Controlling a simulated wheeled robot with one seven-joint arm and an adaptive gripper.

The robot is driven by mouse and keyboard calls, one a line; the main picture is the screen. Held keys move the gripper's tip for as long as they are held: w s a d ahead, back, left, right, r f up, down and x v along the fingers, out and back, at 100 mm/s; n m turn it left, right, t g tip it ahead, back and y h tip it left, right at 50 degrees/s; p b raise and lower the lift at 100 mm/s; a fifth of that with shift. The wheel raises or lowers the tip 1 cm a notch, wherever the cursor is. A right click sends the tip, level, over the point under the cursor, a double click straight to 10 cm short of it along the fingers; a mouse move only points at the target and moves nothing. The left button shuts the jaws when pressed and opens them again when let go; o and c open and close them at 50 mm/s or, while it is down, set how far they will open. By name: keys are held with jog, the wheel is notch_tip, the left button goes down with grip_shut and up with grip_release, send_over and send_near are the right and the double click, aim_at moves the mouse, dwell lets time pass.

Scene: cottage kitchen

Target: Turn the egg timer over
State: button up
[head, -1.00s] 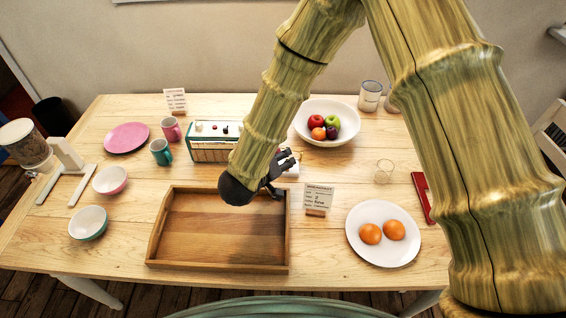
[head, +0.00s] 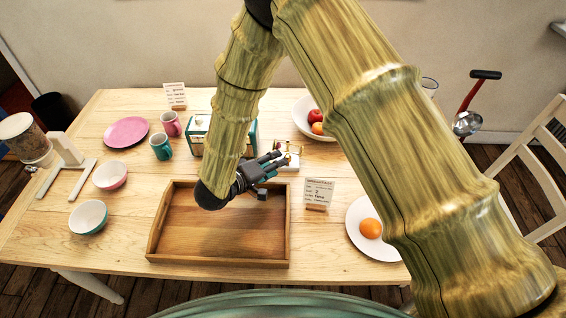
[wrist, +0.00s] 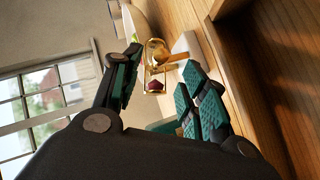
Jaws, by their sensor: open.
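The egg timer (head: 289,148) is a small gold-framed piece by a white block (head: 291,163) behind the tray. In the wrist view the timer (wrist: 155,70) shows a gold frame and glass bulbs, with dark red sand in the bulb nearer my gripper. My gripper (head: 275,164) is open and empty, just left of and in front of the timer. In the wrist view the timer appears between and beyond the open fingers (wrist: 161,66), apart from them. Whether it stands or lies is hard to tell.
A wooden tray (head: 220,258) lies below my gripper. A small sign (head: 318,190) stands right of it. A teal-and-white box (head: 198,128) and a fruit bowl (head: 303,128) stand behind. A plate (head: 358,238) with an orange is at right. Mugs and bowls are at left.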

jog(key=b+x, duration=0.1)
jog(key=x, duration=0.2)
jog(key=shift+w+d+f, duration=0.2)
jog(key=shift+f, duration=0.05)
jog(key=shift+w+d+f+b, duration=0.1)
jog(key=shift+w+d+b, duration=0.3)
jog(key=shift+w, duration=0.1)
grip_shut()
